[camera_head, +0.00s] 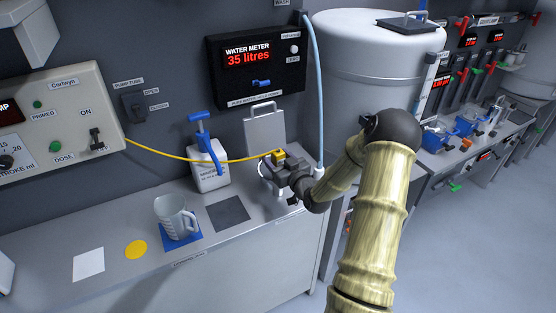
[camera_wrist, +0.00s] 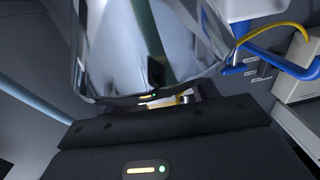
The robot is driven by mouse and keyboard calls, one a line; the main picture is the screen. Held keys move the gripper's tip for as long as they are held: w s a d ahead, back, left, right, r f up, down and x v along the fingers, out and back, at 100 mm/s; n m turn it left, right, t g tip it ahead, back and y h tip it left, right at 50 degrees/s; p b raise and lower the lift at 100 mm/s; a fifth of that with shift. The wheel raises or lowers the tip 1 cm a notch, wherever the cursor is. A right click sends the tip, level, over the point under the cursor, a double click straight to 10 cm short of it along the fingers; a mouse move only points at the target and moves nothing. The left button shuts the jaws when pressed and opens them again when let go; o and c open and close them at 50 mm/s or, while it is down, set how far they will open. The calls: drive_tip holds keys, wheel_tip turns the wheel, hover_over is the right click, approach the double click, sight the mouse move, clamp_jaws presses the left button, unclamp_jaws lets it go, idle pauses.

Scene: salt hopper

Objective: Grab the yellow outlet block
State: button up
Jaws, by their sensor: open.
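The yellow outlet block (camera_head: 279,154) sits at the right end of a yellow tube (camera_head: 205,160), above the counter and in front of an upright metal plate (camera_head: 265,128). My gripper (camera_head: 275,165) is open right at the block, reaching in from the right. In the head view I cannot tell whether the fingers touch it. In the wrist view, a small yellow and white patch (camera_wrist: 183,100) shows just past my dark gripper body, which hides most of it.
A white jug with a blue pump (camera_head: 208,165) stands left of the gripper. A clear measuring pitcher (camera_head: 175,215) stands on a blue mat. A light-blue hose (camera_head: 318,100) hangs close to my wrist. A large white tank (camera_head: 365,60) stands behind my arm.

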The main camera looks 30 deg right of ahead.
sight(278, 151)
drive_tip(key=c, duration=1.1)
drive_tip(key=shift+r, duration=0.1)
wheel_tip(278, 151, up, 10)
drive_tip(key=shift+f+b, duration=0.1)
drive_tip(key=shift+b, duration=0.7)
